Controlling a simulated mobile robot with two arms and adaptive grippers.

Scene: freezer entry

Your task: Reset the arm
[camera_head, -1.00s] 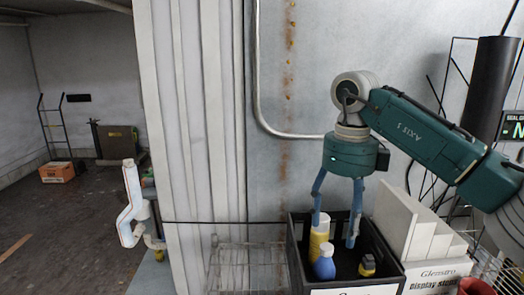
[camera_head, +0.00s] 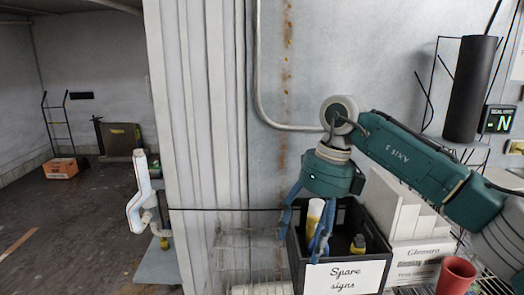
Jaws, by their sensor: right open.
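My right arm comes in from the right, and my right gripper (camera_head: 302,238) hangs over the front left of the black bin labelled "Spare signs" (camera_head: 374,247). Its two blue fingers are spread, one near the bin's left side and one in front of the bottles. A yellow bottle with a pale cap (camera_head: 314,213) stands in the bin, partly behind a finger. A blue bottle is mostly hidden behind that finger. A small dark bottle with a yellow cap (camera_head: 358,243) stands to the right in the bin. My left gripper is not in view.
White boxes (camera_head: 415,235) stand right of the bin, with a red cup (camera_head: 456,276) in front. A wire rack (camera_head: 250,262) is left of the bin. A black cylinder (camera_head: 470,88) stands at the upper right. A white pipe (camera_head: 140,195) stands left of the strip curtain (camera_head: 195,130).

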